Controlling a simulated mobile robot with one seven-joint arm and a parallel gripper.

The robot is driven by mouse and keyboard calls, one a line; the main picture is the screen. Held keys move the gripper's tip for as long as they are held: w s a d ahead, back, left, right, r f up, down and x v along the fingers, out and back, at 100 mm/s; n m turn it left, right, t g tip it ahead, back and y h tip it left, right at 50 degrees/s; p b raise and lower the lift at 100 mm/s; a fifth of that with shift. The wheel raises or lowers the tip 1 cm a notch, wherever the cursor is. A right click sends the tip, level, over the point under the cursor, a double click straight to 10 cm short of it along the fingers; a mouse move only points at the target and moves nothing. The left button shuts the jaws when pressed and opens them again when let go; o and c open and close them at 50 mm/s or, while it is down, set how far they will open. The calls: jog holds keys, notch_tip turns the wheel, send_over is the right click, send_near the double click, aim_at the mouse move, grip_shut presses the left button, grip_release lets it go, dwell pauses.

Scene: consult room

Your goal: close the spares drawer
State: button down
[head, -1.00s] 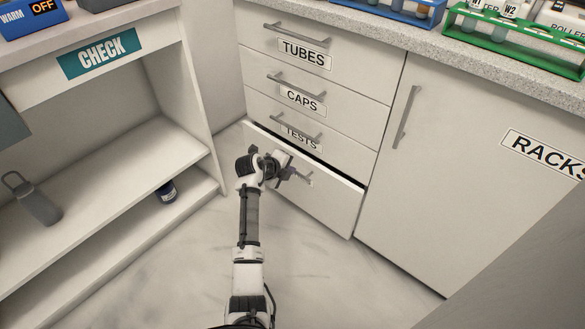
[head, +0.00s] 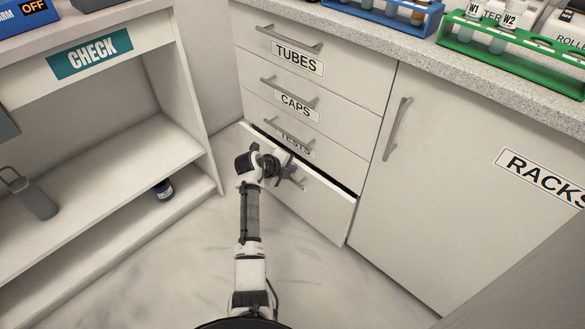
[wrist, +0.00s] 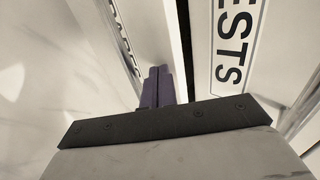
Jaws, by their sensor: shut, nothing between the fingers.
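The spares drawer (head: 318,205) is the bottom drawer of the cabinet stack. It stands a little open, with a narrow dark gap along its top edge in the head view. In the wrist view its pale front (wrist: 155,35) fills the middle left, with a partly hidden label and a grey handle (wrist: 122,42). My gripper (head: 293,172) is at the drawer front by the handle. Its dark fingers (wrist: 156,86) are together and empty, pointing at the front beside the handle. I cannot tell whether they touch it.
The TESTS drawer (head: 330,155), CAPS drawer (head: 340,118) and TUBES drawer (head: 350,75) above look shut. The RACKS door (head: 440,210) is shut on the right. Bare floor (head: 175,265) lies below.

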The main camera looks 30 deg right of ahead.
aim_at(300, 162)
dwell(0.4)
jog(key=d+b, duration=0.1)
jog(key=d, duration=0.1)
jog(key=w+d+b, duration=0.1)
jog(key=shift+w+f+b, duration=0.1)
jog(key=shift+f+b, duration=0.15)
jog(key=shift+b, duration=0.1)
jog(key=shift+w+d+r, duration=0.1)
jog(key=shift+d+r, duration=0.05)
jog(key=shift+d, duration=0.2)
jog(key=shift+r, duration=0.25)
jog(key=shift+d, duration=0.1)
